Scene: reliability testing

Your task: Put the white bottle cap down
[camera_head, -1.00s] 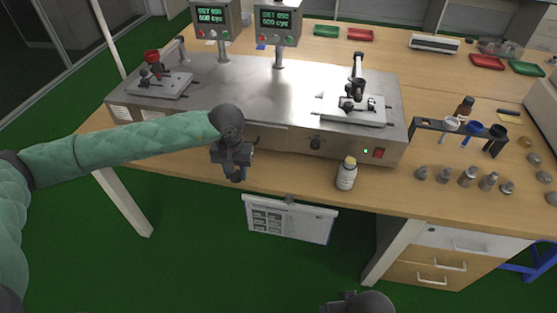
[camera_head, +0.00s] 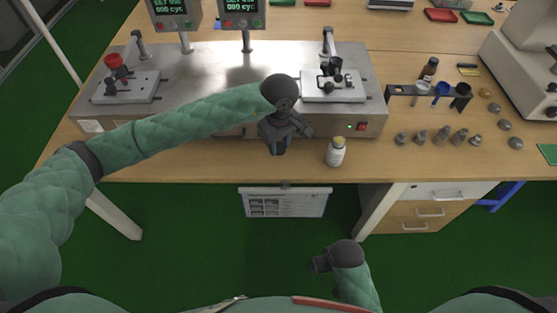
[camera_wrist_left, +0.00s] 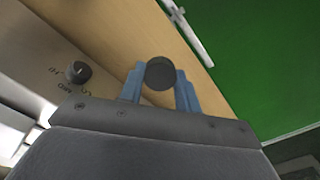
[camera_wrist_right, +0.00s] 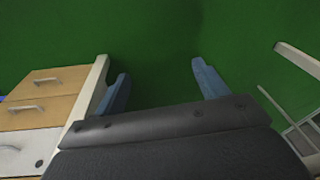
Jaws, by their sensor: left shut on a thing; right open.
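My left gripper (camera_head: 277,147) points down over the table's front edge, before the metal test station and left of the white bottle (camera_head: 336,153). The left wrist view shows its blue fingers shut on a small round cap (camera_wrist_left: 160,74). The cap's visible face looks dark grey, not white; in the head view the gripper hides it. The bottle stands upright on the table with a pale yellowish top. My right gripper (camera_head: 320,264) is low, in front of the table; its wrist view shows the fingers (camera_wrist_right: 160,82) apart and empty over green floor.
The metal test station (camera_head: 222,70) stands behind the left gripper. Right of the bottle are several grey metal pieces (camera_head: 442,136) and a rack (camera_head: 400,91) with white, blue and black cups. Bare wood (camera_head: 230,165) lies along the front edge. Drawers (camera_head: 430,210) are below.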

